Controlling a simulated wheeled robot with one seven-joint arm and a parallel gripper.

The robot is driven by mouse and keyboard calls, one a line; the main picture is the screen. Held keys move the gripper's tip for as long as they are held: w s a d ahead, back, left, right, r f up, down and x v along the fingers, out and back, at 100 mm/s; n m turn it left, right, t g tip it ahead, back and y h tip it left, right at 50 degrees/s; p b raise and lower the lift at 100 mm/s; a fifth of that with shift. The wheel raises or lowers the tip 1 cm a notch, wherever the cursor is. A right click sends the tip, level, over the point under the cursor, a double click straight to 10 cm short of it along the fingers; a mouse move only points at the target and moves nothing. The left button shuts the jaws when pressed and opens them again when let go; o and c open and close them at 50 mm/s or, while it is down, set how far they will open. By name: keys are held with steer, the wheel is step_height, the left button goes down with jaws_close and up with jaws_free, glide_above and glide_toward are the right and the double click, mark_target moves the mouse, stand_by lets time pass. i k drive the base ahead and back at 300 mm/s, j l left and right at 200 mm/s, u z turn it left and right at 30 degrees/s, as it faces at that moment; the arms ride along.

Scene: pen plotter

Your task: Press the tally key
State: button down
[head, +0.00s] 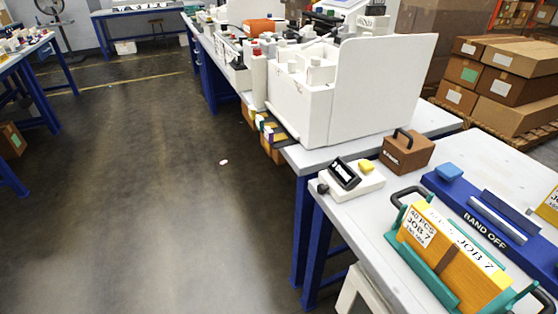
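A small white device (357,183) sits near the left edge of the near table. It has a tilted black display (345,173), a yellow key (366,166) on its top at the back right, and a dark knob (322,187) on its left side. The yellow key looks like the tally key, but no label on it can be read. The writing on the display is too small to read. Nothing covers the key from this side. My gripper is not in view.
A brown block with a black handle (407,151) stands right behind the device. A teal rack (435,280) holding yellow JOB 7 packs and a blue BAND OFF unit (480,215) stand to its right. A large white machine (340,95) stands behind. Open floor (150,200) lies left.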

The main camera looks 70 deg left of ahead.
mark_target(365, 166)
steer(key=u, duration=1.35)
